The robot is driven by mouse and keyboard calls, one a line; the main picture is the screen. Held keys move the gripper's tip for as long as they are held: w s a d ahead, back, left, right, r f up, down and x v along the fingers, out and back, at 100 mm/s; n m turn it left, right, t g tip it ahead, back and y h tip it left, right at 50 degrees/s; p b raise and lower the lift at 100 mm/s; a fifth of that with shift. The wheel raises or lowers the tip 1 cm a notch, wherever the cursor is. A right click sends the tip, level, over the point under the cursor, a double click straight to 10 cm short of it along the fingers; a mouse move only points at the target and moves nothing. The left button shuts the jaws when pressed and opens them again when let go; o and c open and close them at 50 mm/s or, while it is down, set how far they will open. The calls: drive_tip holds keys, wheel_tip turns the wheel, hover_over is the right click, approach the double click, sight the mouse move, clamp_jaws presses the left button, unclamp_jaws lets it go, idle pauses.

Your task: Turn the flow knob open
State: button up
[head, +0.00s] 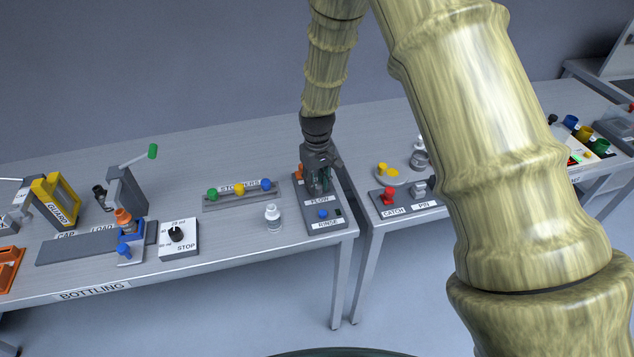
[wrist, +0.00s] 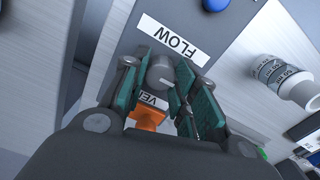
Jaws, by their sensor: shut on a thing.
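The flow knob (wrist: 160,72) is a small grey round knob with a pale pointer line, just beside the white FLOW label (wrist: 174,39) in the wrist view. My gripper (wrist: 162,84) is shut on it, with one green-padded finger on each side. In the head view my gripper (head: 319,186) points down over the panel (head: 324,221) at the right end of the bottling table, and it hides the knob there. The FLOW label (head: 320,200) shows just in front of the fingers. The pointer's exact setting is hard to read.
An orange part (wrist: 147,118) by a partly hidden label sits close behind the fingers. A white bottle (head: 272,217) stands left of the panel. A gap separates this table from the right one.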

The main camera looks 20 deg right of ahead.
sight(317, 185)
drive_tip(key=o, duration=1)
wheel_tip(317, 185, up, 12)
idle(0.4)
drive_tip(key=shift+f, duration=0.1)
idle(0.3)
